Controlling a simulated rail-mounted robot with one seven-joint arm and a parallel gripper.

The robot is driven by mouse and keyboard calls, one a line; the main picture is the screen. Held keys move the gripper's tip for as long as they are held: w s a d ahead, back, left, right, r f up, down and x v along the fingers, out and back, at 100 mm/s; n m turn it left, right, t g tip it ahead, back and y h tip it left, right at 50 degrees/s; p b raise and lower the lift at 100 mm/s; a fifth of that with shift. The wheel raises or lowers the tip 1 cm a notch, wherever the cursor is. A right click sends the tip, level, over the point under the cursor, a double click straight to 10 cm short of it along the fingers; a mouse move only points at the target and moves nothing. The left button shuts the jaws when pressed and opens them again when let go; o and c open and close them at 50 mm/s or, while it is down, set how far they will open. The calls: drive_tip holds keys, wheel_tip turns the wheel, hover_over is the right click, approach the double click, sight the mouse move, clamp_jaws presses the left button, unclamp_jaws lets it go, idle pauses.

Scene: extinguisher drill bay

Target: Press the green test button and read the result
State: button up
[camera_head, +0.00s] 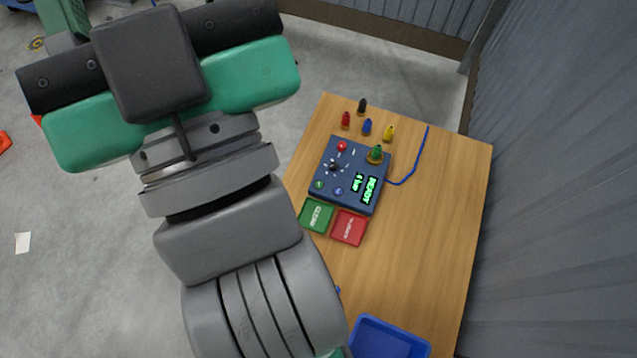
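A dark blue test box (325,195) stands on the wooden table. A green button (319,184) is on its lower left, beside a blue button (339,191). Its lit display (369,190) shows green text that reads READY with what looks like "4 bar" beside it. A green fitting (376,154) sits at the box's upper right corner. The box also carries a black knob (335,167) and a red button or lamp (342,146). My gripper (170,95) is at the upper left, over the floor and well apart from the box. Its fingertips are hidden.
Red (346,120), blue (367,128), yellow (389,133) and black (362,107) fittings stand behind the box. Green (316,215) and red (349,228) trays lie in front. A blue hose (413,170) runs right. A blue bin (387,338) is at the bottom; a grey wall (555,180) is right.

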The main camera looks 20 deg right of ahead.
clamp_jaws()
idle(0.3)
idle(1.6)
